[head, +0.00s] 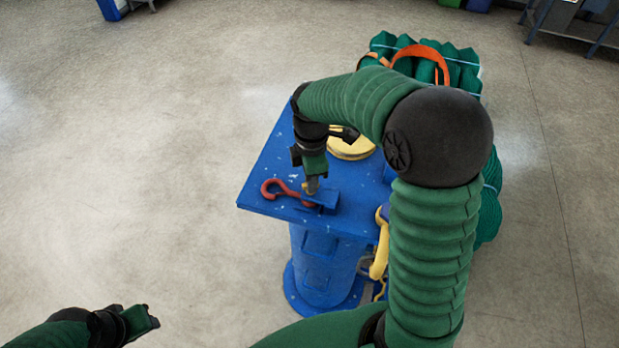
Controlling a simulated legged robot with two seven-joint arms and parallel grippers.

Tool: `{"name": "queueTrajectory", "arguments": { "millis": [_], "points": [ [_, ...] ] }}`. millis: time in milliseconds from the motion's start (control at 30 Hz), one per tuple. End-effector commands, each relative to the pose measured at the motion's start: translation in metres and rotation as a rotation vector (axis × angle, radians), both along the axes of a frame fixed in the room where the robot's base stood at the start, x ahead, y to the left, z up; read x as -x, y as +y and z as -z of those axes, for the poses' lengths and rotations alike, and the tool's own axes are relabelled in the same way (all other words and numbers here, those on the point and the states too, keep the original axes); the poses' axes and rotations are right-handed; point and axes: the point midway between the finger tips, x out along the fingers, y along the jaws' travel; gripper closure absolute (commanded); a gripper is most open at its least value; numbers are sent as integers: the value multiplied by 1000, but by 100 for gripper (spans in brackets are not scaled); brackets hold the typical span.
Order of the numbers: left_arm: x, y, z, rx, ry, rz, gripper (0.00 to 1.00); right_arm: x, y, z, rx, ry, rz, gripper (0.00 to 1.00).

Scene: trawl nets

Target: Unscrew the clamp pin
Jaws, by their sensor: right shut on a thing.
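My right gripper (314,178) is over the front of a blue pedestal table (268,160). It points down and is shut on the small yellowish clamp pin (311,188). The pin stands at a blue clamp block (325,197) on the table top. My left gripper (148,318) is low at the bottom left, away from the table. Its fingers are too small to tell open from shut.
A round yellow disc (352,148) lies behind my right gripper on the table. A green net bundle (460,70) with an orange strap (432,54) is at the back. A yellow hook (380,255) hangs at the table's right side. The floor to the left is clear.

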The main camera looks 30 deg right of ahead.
Motion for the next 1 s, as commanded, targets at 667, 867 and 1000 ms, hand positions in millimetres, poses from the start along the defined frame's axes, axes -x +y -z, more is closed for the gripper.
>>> {"name": "queueTrajectory", "arguments": {
  "millis": [667,867,1000],
  "points": [
    [0,0,-1,0,0,0,64,0,-2,0,3,-1,-17,68],
    [0,0,-1,0,0,0,64,-1,-1,0,1,-1,-17,68],
    [0,0,1,0,0,0,64,-1,-1,-3,2,-2,-17,68]
  ]
}}
